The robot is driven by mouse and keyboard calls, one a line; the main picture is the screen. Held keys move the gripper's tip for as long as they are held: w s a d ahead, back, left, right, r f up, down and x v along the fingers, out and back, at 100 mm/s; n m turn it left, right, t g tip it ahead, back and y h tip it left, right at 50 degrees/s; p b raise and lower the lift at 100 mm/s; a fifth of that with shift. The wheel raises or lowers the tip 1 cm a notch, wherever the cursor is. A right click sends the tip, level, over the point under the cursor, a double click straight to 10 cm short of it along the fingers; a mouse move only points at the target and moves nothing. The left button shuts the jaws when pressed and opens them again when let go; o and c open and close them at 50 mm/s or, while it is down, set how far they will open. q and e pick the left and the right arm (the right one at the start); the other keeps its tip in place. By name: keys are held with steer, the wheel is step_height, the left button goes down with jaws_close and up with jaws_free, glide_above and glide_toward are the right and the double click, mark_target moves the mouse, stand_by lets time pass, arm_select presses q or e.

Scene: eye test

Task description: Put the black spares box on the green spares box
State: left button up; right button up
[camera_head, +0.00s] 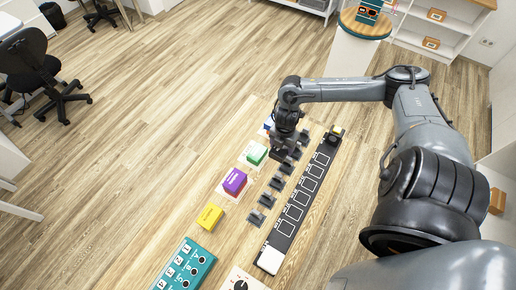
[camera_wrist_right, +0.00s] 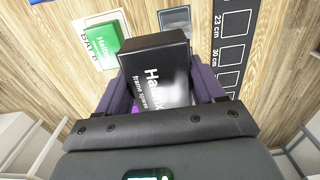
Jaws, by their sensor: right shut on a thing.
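The black spares box (camera_wrist_right: 160,72), with white lettering on its face, is held between the fingers of my right gripper (camera_wrist_right: 163,92) in the wrist view. In the head view my right gripper (camera_head: 284,148) is over the table's far part, and the dark box is hard to tell from it. The green spares box (camera_head: 256,153) sits on a white card just left of my right gripper. It also shows at the upper left of the wrist view (camera_wrist_right: 103,37), apart from the black box. My left gripper is not in view.
A purple box (camera_head: 234,181) and a yellow box (camera_head: 209,216) stand in line nearer than the green one. Several small grey pieces (camera_head: 256,218) lie beside a long black strip (camera_head: 271,248) with white squares. A teal panel (camera_head: 185,265) lies at the near end.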

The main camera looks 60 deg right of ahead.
steer(key=b, duration=0.2)
glide_above(258, 151)
step_height(258, 151, down, 6)
steer(key=shift+f, duration=0.15)
steer(key=shift+a+f, duration=0.1)
steer(key=shift+f, duration=2)
steer(key=o, duration=1.1)
steer(key=shift+f, duration=0.1)
